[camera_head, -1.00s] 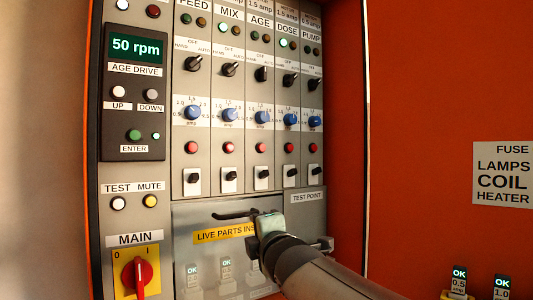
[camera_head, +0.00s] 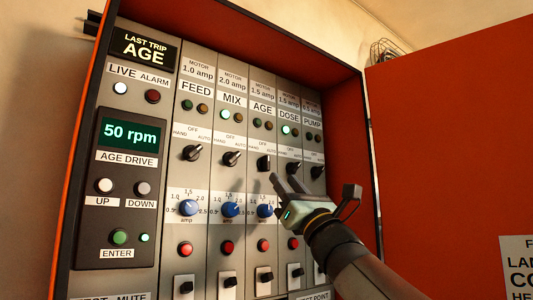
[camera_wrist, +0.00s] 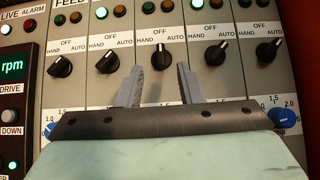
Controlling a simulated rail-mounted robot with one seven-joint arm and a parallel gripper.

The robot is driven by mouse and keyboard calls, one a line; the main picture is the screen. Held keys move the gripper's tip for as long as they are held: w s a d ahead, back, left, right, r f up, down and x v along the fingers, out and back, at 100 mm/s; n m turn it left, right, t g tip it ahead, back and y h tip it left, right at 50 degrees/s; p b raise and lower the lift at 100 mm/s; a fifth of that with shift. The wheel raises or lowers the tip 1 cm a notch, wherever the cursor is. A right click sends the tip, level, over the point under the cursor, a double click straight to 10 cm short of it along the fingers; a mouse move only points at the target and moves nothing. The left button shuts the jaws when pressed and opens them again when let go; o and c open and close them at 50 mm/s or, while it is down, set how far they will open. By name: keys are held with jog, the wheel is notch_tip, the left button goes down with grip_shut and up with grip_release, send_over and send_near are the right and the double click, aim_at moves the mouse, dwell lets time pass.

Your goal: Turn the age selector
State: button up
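The age selector (camera_head: 264,162) is a black knob in the AGE column, under an OFF/HAND/AUTO label; its handle stands upright, toward OFF. In the wrist view the age selector (camera_wrist: 160,57) shows centred just beyond the fingertips, between their lines. My gripper (camera_head: 284,180) is in front of the panel, slightly below and right of that knob in the head view. In the wrist view my gripper (camera_wrist: 160,70) has its two grey fingers spread apart with nothing between them. How far the tips are from the panel is hard to tell.
The mix selector (camera_wrist: 108,62) and dose selector (camera_wrist: 215,52) flank the age knob closely. Blue amp dials (camera_head: 188,207) and red buttons (camera_head: 185,248) sit below. The orange cabinet door (camera_head: 450,150) stands open at right.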

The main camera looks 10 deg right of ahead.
aim_at(269, 160)
jog(key=p+x, duration=0.4)
jog(key=x, duration=0.4)
grip_shut()
